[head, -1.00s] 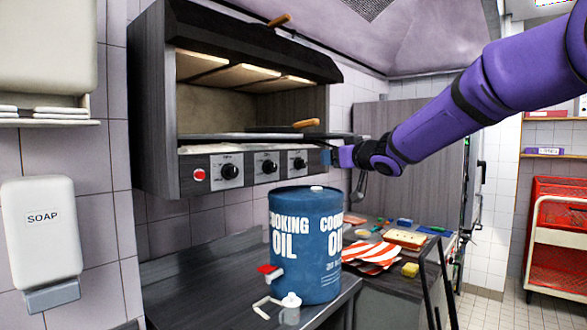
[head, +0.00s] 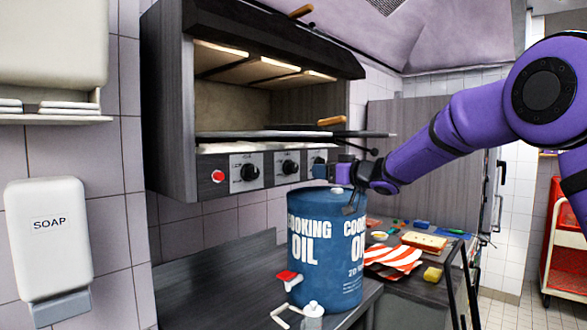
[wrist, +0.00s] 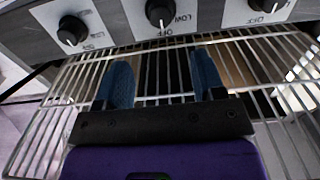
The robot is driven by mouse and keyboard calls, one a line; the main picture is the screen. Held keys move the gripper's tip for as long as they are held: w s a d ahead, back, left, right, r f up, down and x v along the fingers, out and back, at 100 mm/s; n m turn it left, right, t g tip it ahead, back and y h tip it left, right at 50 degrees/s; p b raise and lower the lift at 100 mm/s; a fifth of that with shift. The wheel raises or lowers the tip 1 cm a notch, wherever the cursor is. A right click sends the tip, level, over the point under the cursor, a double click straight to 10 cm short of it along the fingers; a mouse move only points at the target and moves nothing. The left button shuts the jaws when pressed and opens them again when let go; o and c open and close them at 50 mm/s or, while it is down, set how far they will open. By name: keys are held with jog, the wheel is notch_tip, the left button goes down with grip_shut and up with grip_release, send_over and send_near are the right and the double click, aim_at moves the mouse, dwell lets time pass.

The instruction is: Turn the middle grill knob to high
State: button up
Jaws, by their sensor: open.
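The grill's control panel has three black knobs on white plates. The middle knob (head: 289,167) shows in the head view, and at the top of the wrist view (wrist: 158,12). Its white mark appears to point toward the OFF label. The left knob (head: 249,172) is clear in the head view; the right one is mostly hidden behind my gripper. My gripper (head: 327,171) is in front of the panel's right end, above the oil drum. In the wrist view its two blue fingers (wrist: 162,76) are open and empty, apart from the middle knob and pointing toward it.
A blue cooking oil drum (head: 313,252) stands on the counter below the panel. A pan with a wooden handle (head: 331,121) sits in the grill. A wire rack (wrist: 50,125) fills the wrist view's background. A red button (head: 217,176) is left of the knobs.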

aim_at(295, 167)
jog(key=x, duration=1.1)
jog(key=c, duration=0.9)
